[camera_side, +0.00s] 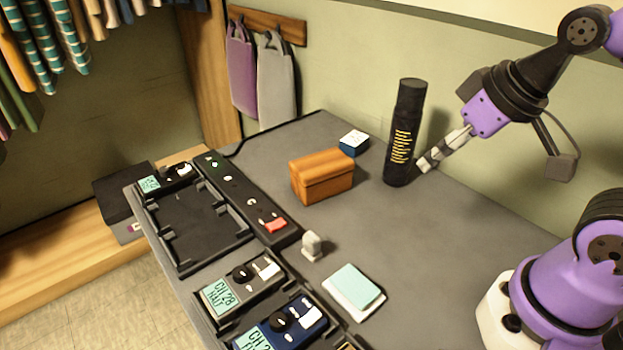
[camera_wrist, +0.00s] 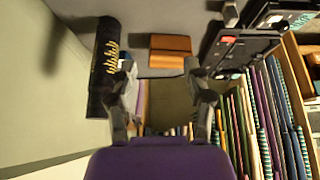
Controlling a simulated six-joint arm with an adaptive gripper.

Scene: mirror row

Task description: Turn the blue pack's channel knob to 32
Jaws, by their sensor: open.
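The blue pack (camera_side: 298,335) is at the bottom of the side view, cut off by the frame edge. Its pale screen (camera_side: 262,338) starts with "CH 2"; the last digit is unclear. Its black channel knob (camera_side: 281,320) sits beside the screen, with a white label to the right. My gripper (camera_side: 424,166) is far from it, up and to the right, above the table beside a tall black canister (camera_side: 402,135). In the wrist view my gripper (camera_wrist: 160,82) is open with nothing between its fingers.
A dark pack (camera_side: 238,287) reading "CH 28 HALT" lies beside the blue one. A strip with a red switch (camera_side: 274,225), black tray (camera_side: 195,222), wooden box (camera_side: 322,176), small grey object (camera_side: 312,246) and notepads (camera_side: 354,288) are nearby. The right tabletop is clear.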

